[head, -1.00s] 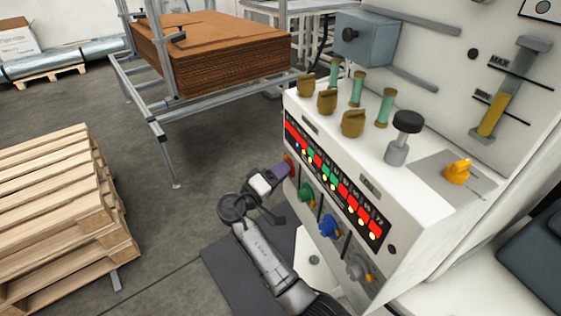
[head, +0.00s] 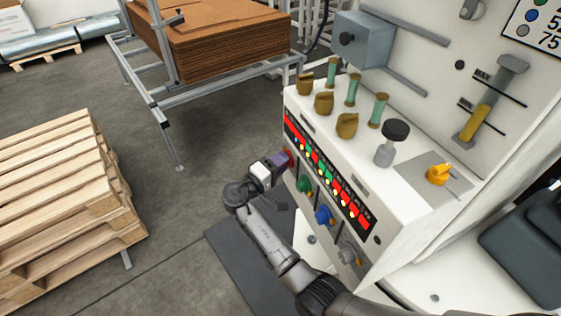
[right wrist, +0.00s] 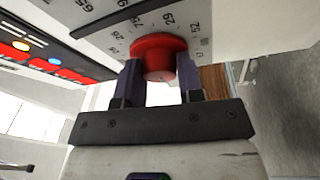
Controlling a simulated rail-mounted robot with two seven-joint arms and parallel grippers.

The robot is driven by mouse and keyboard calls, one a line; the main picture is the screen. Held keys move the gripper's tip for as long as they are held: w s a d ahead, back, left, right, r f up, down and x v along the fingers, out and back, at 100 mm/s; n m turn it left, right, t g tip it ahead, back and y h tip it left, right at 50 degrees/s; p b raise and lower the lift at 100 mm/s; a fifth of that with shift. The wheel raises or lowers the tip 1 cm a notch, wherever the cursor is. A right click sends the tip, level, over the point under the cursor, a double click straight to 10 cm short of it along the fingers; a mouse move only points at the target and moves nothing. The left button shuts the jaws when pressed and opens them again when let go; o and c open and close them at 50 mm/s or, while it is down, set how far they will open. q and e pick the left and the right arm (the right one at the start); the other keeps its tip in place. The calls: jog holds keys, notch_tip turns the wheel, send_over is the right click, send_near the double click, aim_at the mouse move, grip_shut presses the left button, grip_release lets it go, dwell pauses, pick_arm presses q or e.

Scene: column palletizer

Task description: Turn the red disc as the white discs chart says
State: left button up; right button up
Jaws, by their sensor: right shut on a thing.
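The red disc (right wrist: 158,55) is a round knob on the front face of the white control console. A numbered dial surrounds it in the right wrist view. My right gripper (right wrist: 160,82) has its two fingers on either side of the red disc and is shut on it. In the head view the right gripper (head: 283,160) covers most of the red disc (head: 289,157). A chart with coloured discs and numbers (head: 540,28) is partly visible at the top right. My left gripper is out of view.
Green (head: 304,185), blue (head: 323,214) and grey (head: 347,254) knobs follow along the console front. Lit red and green indicators (head: 325,175) run above them. A pallet stack (head: 60,190) stands at left, a stack of brown sheets (head: 225,40) behind.

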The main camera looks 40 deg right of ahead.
jog(key=o, duration=0.9)
jog(key=shift+s+a+f+p, duration=0.2)
jog(key=shift+a+p, duration=0.35)
jog(key=shift+a, duration=1.75)
jog(key=shift+s+a+f+p, duration=0.1)
jog(key=shift+a+f+p, duration=0.3)
jog(key=shift+a, duration=1.9)
jog(key=shift+s+a+f+p, duration=0.1)
jog(key=shift+a+p, duration=0.55)
jog(key=shift+a, duration=1.65)
jog(key=shift+w, duration=0.1)
